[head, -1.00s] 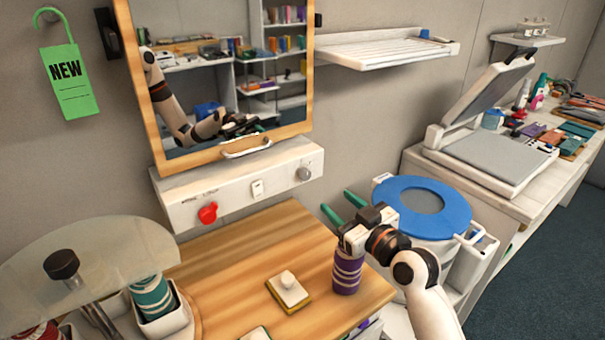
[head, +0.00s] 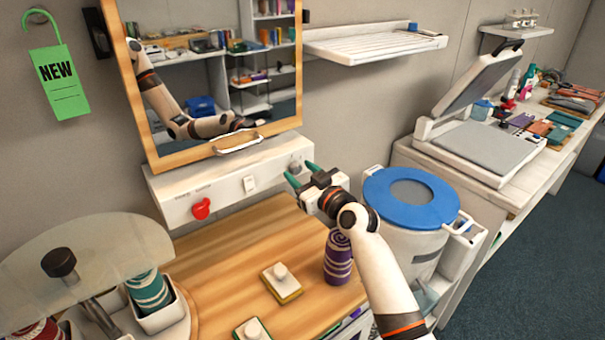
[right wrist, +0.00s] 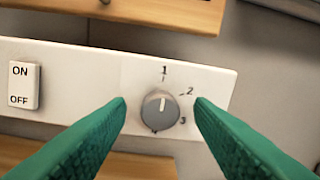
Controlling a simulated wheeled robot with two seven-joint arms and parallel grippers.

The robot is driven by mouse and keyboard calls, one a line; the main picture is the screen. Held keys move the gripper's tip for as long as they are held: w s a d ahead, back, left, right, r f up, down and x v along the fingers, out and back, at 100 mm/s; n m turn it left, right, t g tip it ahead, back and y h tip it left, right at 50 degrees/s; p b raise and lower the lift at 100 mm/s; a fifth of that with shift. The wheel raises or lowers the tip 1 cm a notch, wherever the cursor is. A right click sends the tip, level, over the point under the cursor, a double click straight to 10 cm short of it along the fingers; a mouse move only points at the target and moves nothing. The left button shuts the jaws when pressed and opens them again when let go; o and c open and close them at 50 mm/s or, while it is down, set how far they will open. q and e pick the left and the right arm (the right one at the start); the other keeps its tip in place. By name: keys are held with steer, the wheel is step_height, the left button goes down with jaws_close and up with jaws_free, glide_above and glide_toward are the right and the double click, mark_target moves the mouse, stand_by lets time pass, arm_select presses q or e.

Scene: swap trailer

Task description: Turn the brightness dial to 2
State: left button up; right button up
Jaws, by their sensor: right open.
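The brightness dial (right wrist: 160,108) is a round grey knob at the right end of a white control panel (right wrist: 90,75). Its light pointer mark points up at 1; the 2 is printed to the upper right and the 3 to the right. In the head view the dial (head: 296,166) is partly behind my gripper. My right gripper (head: 301,175) is open, its green fingertips on either side of the dial; it also shows in the right wrist view (right wrist: 160,108). My left gripper is not in view.
The panel also carries a white ON/OFF switch (right wrist: 24,86) and a red knob (head: 201,208). A mirror (head: 215,70) hangs above.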

steer(key=c, duration=1)
steer(key=m+p, duration=0.1)
steer(key=m, duration=0.5)
steer(key=shift+p, duration=0.35)
steer(key=m+p, duration=0.1)
steer(key=m, duration=0.4)
steer(key=shift+d+g, duration=0.1)
steer(key=shift+g, duration=0.2)
steer(key=shift+m, duration=0.3)
steer(key=o, duration=1)
